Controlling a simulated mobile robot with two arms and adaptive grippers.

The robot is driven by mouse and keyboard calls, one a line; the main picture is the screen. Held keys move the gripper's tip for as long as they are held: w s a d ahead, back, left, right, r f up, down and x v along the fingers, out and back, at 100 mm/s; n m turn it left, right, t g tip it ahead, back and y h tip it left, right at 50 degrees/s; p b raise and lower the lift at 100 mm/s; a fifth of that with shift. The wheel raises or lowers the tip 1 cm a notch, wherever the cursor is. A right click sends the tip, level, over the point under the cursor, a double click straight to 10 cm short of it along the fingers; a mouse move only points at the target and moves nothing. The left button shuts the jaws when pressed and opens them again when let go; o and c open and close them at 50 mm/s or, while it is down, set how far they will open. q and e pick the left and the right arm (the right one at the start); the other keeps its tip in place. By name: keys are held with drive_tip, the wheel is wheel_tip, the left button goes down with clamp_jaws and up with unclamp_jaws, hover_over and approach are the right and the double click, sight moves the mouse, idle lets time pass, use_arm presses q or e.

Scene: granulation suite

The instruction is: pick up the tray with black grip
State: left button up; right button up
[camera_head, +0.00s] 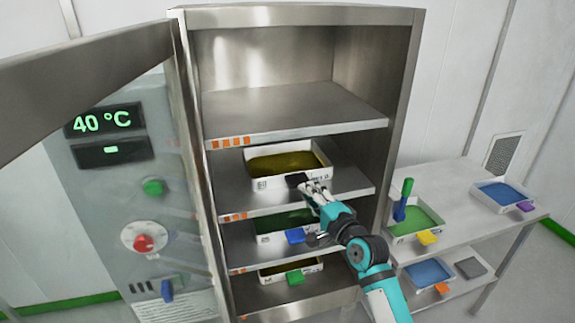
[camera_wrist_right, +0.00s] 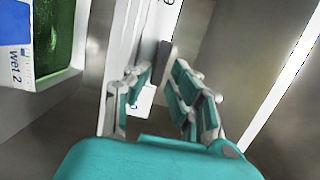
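The tray with the black grip (camera_head: 250,180) is a white tray with dark yellow contents on the cabinet's second shelf from the top. Its black grip (camera_head: 297,180) sticks out at the front. My right gripper (camera_head: 314,188) is at the front of this tray, close to the grip. In the right wrist view its two fingers (camera_wrist_right: 163,90) are apart, and the dark grip (camera_wrist_right: 165,48) shows beyond the gap between them. I cannot tell whether they touch it. My left gripper is not in view.
A green-filled tray with a blue grip (camera_head: 296,236) is on the shelf below, with a green-gripped tray (camera_head: 295,277) lower still. The cabinet door (camera_head: 130,190) stands open at left. A side table (camera_head: 465,195) at right holds more trays. The top shelf (camera_head: 290,108) is empty.

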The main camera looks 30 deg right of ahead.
drive_tip(key=shift+w, duration=1.35)
drive_tip(key=shift+s, duration=0.1)
clamp_jaws()
